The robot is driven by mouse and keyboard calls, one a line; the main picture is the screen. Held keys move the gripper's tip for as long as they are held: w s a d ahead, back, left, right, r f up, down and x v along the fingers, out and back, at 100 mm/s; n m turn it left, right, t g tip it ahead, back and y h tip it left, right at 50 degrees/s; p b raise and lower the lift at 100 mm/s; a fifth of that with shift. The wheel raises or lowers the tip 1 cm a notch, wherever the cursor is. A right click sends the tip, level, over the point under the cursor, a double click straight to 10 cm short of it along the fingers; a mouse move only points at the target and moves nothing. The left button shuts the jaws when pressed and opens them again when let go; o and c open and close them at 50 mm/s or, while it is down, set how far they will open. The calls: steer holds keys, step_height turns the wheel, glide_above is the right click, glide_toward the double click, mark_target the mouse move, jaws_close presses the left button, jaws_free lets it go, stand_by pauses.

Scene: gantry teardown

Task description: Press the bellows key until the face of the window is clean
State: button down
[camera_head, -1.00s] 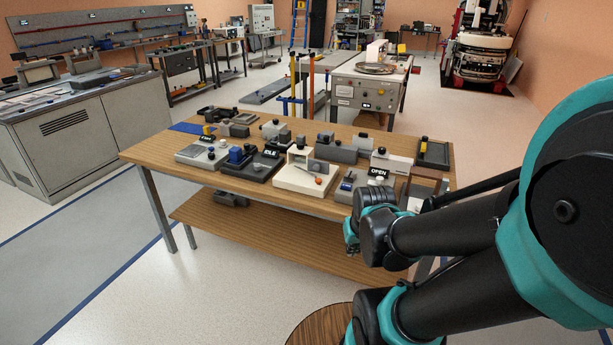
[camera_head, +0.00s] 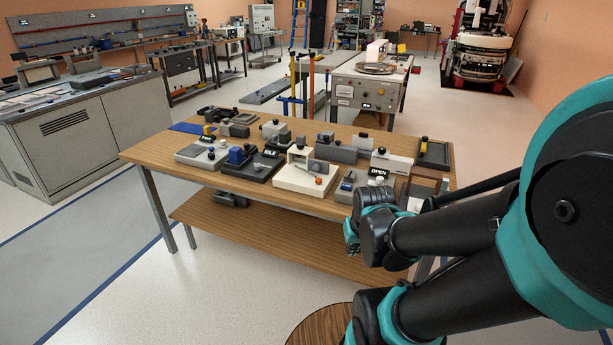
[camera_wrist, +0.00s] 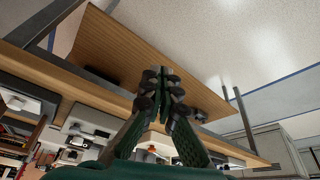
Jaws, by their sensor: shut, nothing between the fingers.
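My gripper (camera_wrist: 165,88) shows in the wrist view with its green fingers shut and nothing between them. In the head view the arm's end (camera_head: 353,238) is in front of the wooden table's near edge, low by its right part, and the fingers are mostly hidden. Several small fixtures stand on the table. One is a pale block with an upright part and an orange knob (camera_head: 299,176). Another, with a sign reading OPEN (camera_head: 378,172), is partly behind my arm. I cannot tell which part is the bellows key or the window, nor whether its face is clean.
The wooden table (camera_head: 150,151) has a lower shelf (camera_head: 260,229) with a dark object on it. A dark fixture with a blue block (camera_head: 237,155) stands left of the pale one. A grey cabinet (camera_head: 80,135) is at the left. Floor is clear between cabinet and table.

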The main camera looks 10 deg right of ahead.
step_height(320, 180, up, 12)
steer(key=m+t+y, duration=0.1)
steer(key=m+t, duration=0.4)
steer(key=m, duration=0.3)
glide_above(319, 181)
steer(key=shift+w, duration=0.15)
steer(key=shift+f, duration=4.45)
steer(key=shift+f, duration=0.4)
